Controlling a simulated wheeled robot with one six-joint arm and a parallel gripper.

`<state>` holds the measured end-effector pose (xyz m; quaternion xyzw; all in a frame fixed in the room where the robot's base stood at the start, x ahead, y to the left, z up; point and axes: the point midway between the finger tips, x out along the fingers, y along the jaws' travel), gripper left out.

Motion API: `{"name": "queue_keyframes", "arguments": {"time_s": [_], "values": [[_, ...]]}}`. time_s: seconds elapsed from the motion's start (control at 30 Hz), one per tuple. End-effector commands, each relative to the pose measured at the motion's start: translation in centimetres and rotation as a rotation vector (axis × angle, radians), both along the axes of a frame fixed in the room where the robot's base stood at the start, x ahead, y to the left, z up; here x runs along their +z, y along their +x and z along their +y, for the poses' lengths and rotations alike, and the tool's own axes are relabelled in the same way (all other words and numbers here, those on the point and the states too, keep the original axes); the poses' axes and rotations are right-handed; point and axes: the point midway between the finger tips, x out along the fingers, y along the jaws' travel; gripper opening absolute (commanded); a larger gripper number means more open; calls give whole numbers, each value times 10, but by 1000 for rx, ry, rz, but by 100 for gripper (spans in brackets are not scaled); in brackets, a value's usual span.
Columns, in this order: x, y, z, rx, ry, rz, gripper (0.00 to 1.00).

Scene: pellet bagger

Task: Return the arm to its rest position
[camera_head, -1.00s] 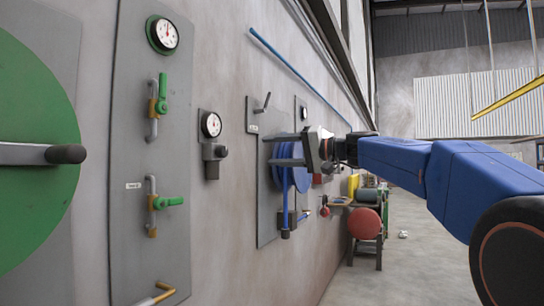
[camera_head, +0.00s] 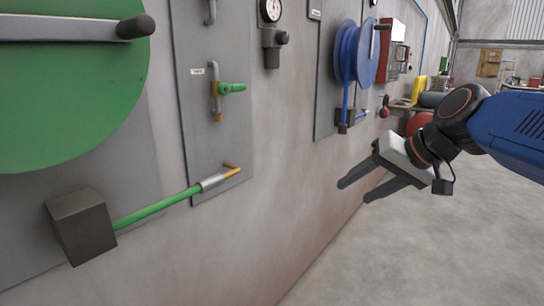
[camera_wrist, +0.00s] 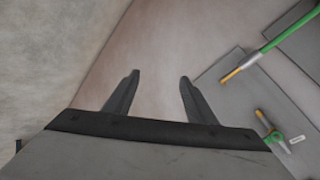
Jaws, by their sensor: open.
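My gripper (camera_head: 355,190) is at the right of the head view, in front of the bare wall and below the blue hose reel (camera_head: 357,55). Its two dark fingers are apart, with nothing between them. My blue arm comes in from the right edge. In the wrist view my gripper (camera_wrist: 158,78) also shows open and empty, facing the wall, with the green hose (camera_wrist: 292,32) and its brass end at upper right. The fingers touch nothing that I can see.
A green disc with a handle (camera_head: 136,27) is at the left. A green-handled valve (camera_head: 230,88) is on a grey panel. A grey box (camera_head: 81,227) juts out at lower left. A red cabinet (camera_head: 392,50) hangs beyond the reel. The floor (camera_head: 400,260) at lower right is clear.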

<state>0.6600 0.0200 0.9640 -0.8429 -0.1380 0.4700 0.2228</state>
Motion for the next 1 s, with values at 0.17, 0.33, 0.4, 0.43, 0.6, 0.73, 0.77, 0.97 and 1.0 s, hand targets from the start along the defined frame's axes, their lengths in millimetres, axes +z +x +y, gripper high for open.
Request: {"name": "queue_keyframes", "arguments": {"time_s": [0.17, 0.33, 0.4, 0.43, 0.6, 0.73, 0.77, 0.97, 1.0], "values": [[-83, -71, -28, -1, -199, 67, 51], [-151, -128, -60, 6, -380, 110, 51], [-172, -145, -71, 8, -438, 121, 51], [-179, -150, -75, 9, -459, 125, 51], [-201, -169, -89, 15, -526, 135, 51], [-204, -170, -90, 16, -535, 136, 51], [-204, -170, -90, 16, -535, 135, 51], [-203, -170, -90, 15, -534, 135, 51], [-203, -170, -90, 15, -534, 135, 51]]}}
